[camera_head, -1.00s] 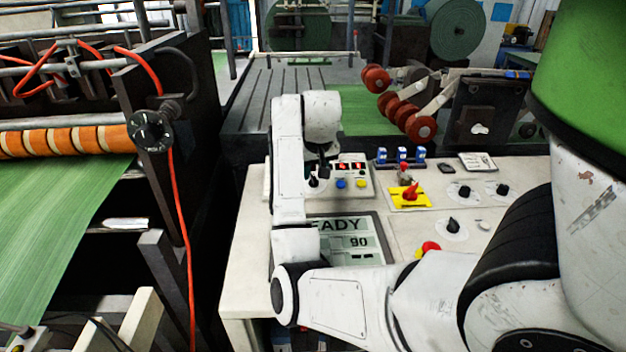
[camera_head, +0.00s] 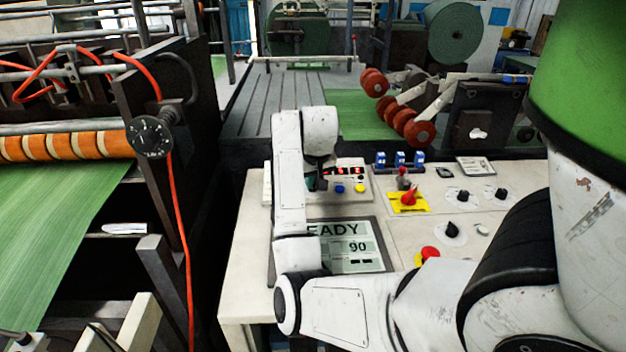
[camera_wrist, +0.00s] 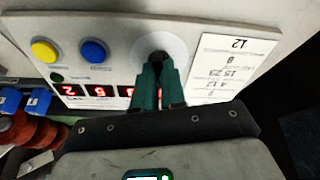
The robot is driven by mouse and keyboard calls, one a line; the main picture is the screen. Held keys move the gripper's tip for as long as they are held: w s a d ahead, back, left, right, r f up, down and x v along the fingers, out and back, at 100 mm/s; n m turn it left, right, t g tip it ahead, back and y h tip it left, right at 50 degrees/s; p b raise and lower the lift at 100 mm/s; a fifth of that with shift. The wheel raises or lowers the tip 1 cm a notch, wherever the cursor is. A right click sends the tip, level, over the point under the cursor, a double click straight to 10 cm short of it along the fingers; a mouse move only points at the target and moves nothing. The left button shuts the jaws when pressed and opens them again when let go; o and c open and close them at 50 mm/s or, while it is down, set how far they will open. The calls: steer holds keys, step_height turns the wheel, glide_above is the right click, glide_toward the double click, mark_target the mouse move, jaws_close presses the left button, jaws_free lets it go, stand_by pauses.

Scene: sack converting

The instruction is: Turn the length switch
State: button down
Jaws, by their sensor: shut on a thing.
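The length switch is a dark knob (camera_wrist: 157,58) on a round white plate (camera_wrist: 174,45) in the wrist view, beside a printed number card. Only a little of the knob shows between my fingers. My gripper (camera_wrist: 159,68) has its green fingers shut on the knob from both sides. In the head view my gripper (camera_head: 317,182) is down at the left part of the small control box (camera_head: 325,196), and the knob is hidden behind it. The knob's pointing direction cannot be read.
A blue button (camera_wrist: 93,50), a yellow button (camera_wrist: 44,50) and red digit displays (camera_wrist: 100,91) are close by on the box. The console also bears a READY screen (camera_head: 352,262), a red switch on a yellow plate (camera_head: 408,198), and several black knobs. An orange-rollered machine (camera_head: 70,146) stands left.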

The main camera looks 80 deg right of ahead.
steer(key=shift+p, duration=0.4)
steer(key=n+p, duration=0.1)
steer(key=p, duration=0.2)
steer(key=shift+s+r+n, duration=0.1)
steer(key=shift+r+n, duration=0.15)
steer(key=shift+n, duration=0.15)
steer(key=n+p, duration=0.2)
steer(key=p, duration=0.1)
steer(key=shift+f+n+y+p, duration=0.1)
steer(key=shift+n+y+p, duration=0.2)
steer(key=shift+p, duration=0.05)
steer(key=shift+f+n+t+p, duration=0.15)
steer(key=shift+n+t+p, duration=0.15)
steer(key=shift+n+p, duration=0.5)
steer(key=shift+f, duration=0.1)
steer(key=c, duration=1.2)
jaws_free()
